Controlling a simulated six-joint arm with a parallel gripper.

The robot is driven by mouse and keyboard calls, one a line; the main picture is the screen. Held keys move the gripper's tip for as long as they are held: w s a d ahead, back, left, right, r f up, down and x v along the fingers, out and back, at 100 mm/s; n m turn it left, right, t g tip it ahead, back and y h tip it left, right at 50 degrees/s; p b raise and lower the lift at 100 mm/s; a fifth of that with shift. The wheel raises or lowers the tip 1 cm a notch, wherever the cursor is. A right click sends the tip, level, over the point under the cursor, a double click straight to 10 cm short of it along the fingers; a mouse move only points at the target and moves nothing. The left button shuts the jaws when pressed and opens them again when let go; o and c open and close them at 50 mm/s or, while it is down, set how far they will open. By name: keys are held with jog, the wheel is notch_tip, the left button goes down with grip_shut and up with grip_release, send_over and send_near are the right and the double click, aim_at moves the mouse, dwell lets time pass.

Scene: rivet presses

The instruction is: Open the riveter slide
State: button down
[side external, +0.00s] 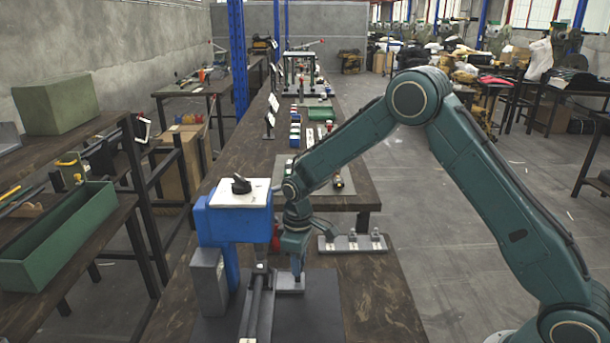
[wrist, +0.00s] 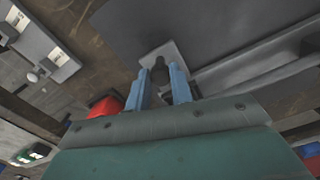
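The riveter in the side external view has a blue body (side external: 240,222) and a white top plate with a black knob. Below it, grey slide rails (side external: 256,305) run toward the camera. A light grey plate (side external: 289,284) lies beside the rails, under my gripper (side external: 296,278), which points down. In the wrist view, my gripper's two blue fingers (wrist: 160,84) stand apart on either side of a dark upright knob (wrist: 160,70) on a light grey plate (wrist: 178,54). Whether the fingers press on the knob cannot be told.
A grey bracket with several clamps (side external: 352,243) stands on the bench to the right of the riveter. A grey mat with small parts lies farther back. A green bin (side external: 58,235) is on the left-hand table. The bench's right front (side external: 372,300) is clear.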

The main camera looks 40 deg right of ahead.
jog(key=s+d, duration=0.9)
jog(key=shift+s+d, duration=0.2)
jog(key=shift+d, duration=0.05)
jog(key=c, duration=1.2)
grip_release()
jog(key=shift+c, duration=0.2)
jog(key=shift+r, duration=0.15)
notch_tip(320, 180, up, 14)
jog(key=shift+f, duration=0.2)
